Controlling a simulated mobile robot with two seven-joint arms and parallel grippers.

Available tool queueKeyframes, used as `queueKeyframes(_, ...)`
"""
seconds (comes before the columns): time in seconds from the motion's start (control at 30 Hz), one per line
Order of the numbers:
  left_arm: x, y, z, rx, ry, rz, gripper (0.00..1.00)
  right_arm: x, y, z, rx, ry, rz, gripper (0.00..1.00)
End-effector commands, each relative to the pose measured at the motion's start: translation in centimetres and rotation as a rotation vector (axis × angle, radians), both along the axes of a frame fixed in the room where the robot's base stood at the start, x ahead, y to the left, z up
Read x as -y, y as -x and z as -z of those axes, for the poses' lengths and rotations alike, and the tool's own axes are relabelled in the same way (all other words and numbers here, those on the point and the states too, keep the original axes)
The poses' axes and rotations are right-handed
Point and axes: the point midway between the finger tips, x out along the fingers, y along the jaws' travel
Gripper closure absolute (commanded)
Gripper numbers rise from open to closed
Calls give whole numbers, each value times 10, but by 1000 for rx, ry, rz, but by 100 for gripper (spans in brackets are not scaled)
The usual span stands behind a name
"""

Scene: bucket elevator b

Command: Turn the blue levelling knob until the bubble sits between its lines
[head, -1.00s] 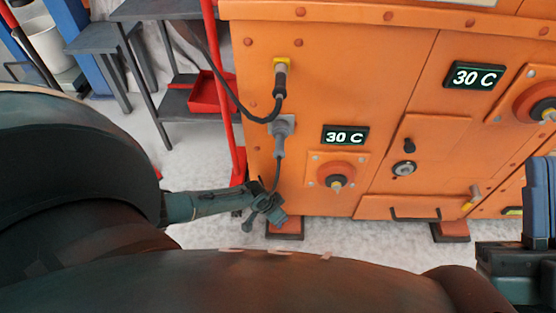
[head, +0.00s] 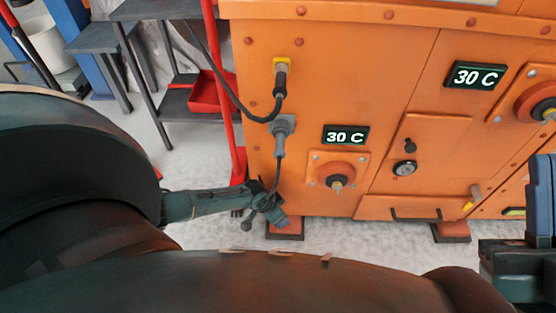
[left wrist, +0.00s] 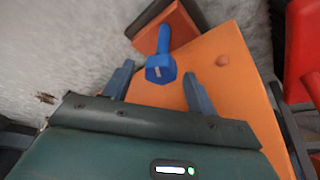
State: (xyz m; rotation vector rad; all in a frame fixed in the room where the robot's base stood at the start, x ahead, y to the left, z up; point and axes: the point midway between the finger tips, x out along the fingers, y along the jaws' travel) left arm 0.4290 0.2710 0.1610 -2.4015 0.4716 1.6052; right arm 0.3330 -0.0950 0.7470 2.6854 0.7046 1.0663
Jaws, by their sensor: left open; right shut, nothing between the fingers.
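The blue levelling knob (left wrist: 160,67) shows in the left wrist view at the orange machine's corner, by a dark reddish foot. It appears between the fingertips of my left gripper (left wrist: 160,69), which is open; no contact is visible. In the head view my left gripper (head: 266,208) is small, at the machine's lower left corner, and the knob cannot be made out there. A small yellow-green strip (head: 513,211), perhaps the level, sits low on the machine at right; its bubble is too small to read. My right gripper (head: 540,195) is shut and empty at the right edge.
The orange machine (head: 330,80) stands on feet (head: 285,230) on a pale floor. A black cable (head: 240,105) and grey plug hang above my left gripper. A red pole (head: 229,110) and a shelf with a red tray (head: 207,92) stand just left.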

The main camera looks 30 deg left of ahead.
Motion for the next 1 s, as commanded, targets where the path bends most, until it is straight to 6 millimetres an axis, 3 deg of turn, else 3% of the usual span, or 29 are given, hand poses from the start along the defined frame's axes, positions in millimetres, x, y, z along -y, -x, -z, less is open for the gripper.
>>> queueKeyframes(0.23,-1,3,-10,0,1,0,43,-1,-2,-3,-34,-7,-2,100)
queueKeyframes(0.63,-13,30,-84,-2,-1,1,43,-7,11,60,-544,-40,18,100)
queueKeyframes(0.8,-17,40,-109,1,-2,1,43,-3,9,60,-534,11,59,100)
queueKeyframes(1.0,-19,46,-122,-1,0,0,43,-1,10,63,-531,41,80,100)
